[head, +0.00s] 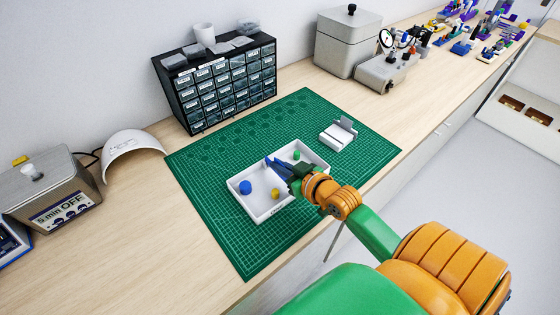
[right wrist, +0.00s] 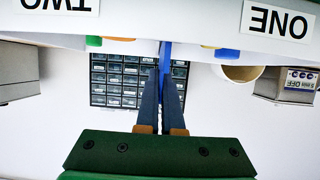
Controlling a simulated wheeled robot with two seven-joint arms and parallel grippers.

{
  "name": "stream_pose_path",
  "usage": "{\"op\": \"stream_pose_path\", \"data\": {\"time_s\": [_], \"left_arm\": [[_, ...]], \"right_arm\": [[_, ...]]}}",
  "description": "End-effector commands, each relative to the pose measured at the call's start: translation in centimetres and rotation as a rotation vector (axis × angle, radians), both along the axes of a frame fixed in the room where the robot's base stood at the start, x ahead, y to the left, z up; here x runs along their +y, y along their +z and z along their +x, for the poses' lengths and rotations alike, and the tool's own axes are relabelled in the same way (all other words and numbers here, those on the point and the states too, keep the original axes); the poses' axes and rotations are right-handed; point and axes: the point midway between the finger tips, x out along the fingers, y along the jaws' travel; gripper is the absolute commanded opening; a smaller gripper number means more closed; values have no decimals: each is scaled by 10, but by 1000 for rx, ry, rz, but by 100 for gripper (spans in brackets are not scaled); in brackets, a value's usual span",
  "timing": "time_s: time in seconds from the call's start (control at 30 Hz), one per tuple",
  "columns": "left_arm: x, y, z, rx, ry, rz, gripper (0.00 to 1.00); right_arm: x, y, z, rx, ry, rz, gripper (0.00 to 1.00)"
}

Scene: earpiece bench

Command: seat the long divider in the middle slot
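A white tray (head: 262,212) lies on the green mat, with a blue round piece (head: 246,187), a yellow piece (head: 275,194) and a green piece (head: 297,155) in it. The long divider, a blue strip (head: 271,162), stands edge-on over the tray's middle. My right gripper (head: 285,168) is over the tray, its fingers shut on the divider. In the right wrist view the divider (right wrist: 165,58) is between the fingertips, in line with the gap between the tray's labels ONE and TWO. Its lower edge and the middle slot are hidden. My left gripper is out of view.
A white holder with an upright grey plate (head: 338,135) stands on the mat (head: 225,225) right of the tray. A black drawer cabinet (head: 220,85) is behind. A white curved shell (head: 133,158) and a steel cleaner (head: 50,190) are at the left. The mat's front left is clear.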

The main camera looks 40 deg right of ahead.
Motion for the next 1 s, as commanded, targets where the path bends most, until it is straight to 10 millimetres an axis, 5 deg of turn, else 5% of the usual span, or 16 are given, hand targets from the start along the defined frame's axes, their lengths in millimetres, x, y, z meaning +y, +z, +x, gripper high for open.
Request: {"op": "stream_pose_path", "data": {"time_s": [0.77, 0.9, 1.0], "left_arm": [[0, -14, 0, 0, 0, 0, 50], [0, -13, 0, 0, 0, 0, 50], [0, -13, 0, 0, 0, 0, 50]], "right_arm": [[0, -20, 0, 0, 0, 0, 0], [0, -19, 0, 0, 0, 0, 39], [0, -19, 0, 0, 0, 0, 39]]}}
